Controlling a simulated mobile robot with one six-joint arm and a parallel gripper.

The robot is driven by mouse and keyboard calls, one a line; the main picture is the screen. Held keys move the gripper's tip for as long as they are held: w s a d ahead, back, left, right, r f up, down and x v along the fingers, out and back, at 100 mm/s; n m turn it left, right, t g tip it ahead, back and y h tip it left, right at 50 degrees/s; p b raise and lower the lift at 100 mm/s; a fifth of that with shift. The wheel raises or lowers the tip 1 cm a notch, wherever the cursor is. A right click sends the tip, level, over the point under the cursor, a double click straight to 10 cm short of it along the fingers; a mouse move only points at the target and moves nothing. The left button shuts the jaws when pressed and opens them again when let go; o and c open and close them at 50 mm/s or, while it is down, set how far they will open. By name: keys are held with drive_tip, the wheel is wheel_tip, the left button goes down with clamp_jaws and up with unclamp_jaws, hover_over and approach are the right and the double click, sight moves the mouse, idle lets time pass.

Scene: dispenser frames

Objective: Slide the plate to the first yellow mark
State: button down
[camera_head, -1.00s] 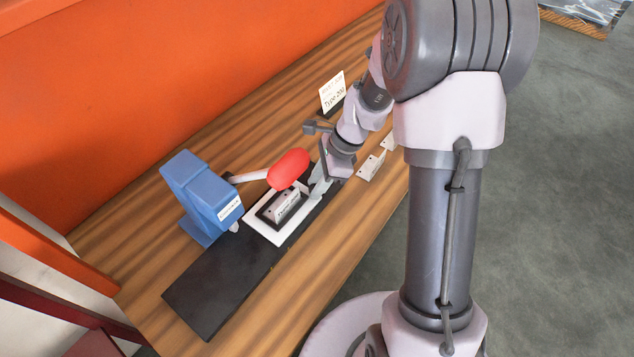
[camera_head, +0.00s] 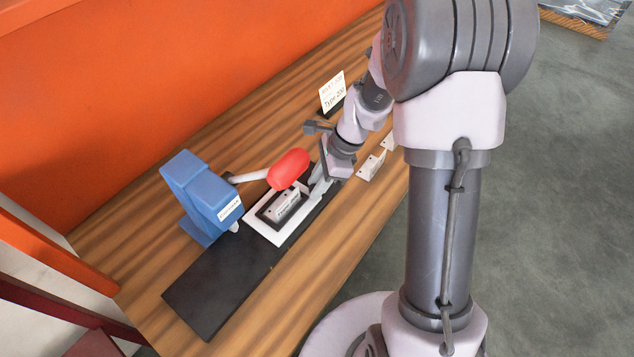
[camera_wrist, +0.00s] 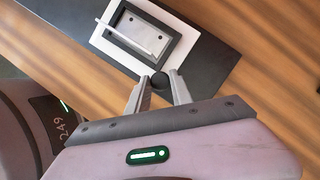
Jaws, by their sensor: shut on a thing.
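The white plate (camera_head: 262,228) lies on a long black base (camera_head: 215,290) on the wooden table. It carries a dark frame (camera_head: 267,213) with a grey labelled part (camera_head: 286,205) inside. My gripper (camera_head: 320,190) is at the plate's far right end. In the wrist view my gripper (camera_wrist: 158,88) is shut on a black knob (camera_wrist: 159,80) at the edge of the white plate (camera_wrist: 98,42). Other marks cannot be made out.
A blue dispenser (camera_head: 200,195) stands left of the plate, and its lever with a red handle (camera_head: 288,168) reaches over the plate. A sign (camera_head: 332,92) stands behind. White brackets (camera_head: 370,167) lie right of my gripper. The base's near left part is bare.

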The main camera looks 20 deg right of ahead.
drive_tip(key=b, duration=0.2)
approach(284, 223)
drive_tip(key=x, duration=0.5)
drive_tip(key=shift+a+f, duration=0.1)
drive_tip(key=shift+a, duration=0.05)
drive_tip(key=c, duration=1.2)
unclamp_jaws()
drive_tip(key=shift+o, duration=0.2)
drive_tip(key=p+v, duration=0.8)
drive_tip(key=v, duration=0.9)
